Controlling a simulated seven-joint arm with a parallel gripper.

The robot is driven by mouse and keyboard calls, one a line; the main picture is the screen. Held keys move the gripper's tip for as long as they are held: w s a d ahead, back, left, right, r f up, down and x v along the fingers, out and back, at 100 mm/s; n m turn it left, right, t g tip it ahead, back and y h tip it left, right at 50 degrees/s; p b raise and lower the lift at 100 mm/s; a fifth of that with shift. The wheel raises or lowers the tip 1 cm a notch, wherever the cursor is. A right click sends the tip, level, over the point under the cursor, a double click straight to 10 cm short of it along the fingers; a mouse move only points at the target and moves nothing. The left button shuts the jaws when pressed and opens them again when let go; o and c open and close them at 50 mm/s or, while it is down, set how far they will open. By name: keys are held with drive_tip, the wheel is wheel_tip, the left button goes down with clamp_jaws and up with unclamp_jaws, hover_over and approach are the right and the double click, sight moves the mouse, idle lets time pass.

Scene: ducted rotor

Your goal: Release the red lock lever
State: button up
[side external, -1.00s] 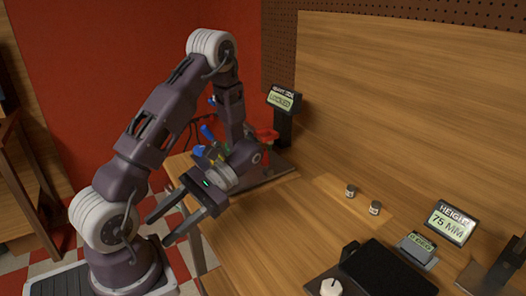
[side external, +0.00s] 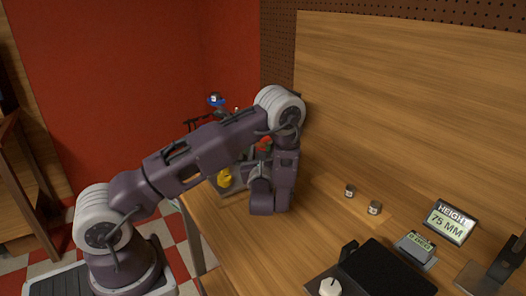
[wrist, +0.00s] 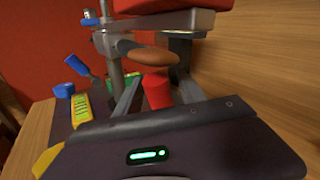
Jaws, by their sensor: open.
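In the wrist view, my gripper (wrist: 157,85) is open, one finger on each side of a red cylindrical grip (wrist: 157,93), which looks like the red lock lever. The grip shows between the fingers, just beyond the palm; I cannot tell whether a finger touches it. Its lower end is hidden by my gripper body. A brown wooden handle (wrist: 150,53) lies across just above it, in front of a grey post.
A blue handle (wrist: 83,66) and a yellow part (wrist: 81,109) stand left of the fingers. A large red block overhangs above. On the bench are two small jars (side external: 375,207), a black pad (side external: 385,272) and a height display reading 75 MM (side external: 451,222).

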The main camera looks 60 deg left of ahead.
drive_tip(key=shift+w+a, duration=0.15)
drive_tip(key=shift+a, duration=0.1)
clamp_jaws()
idle(1.3)
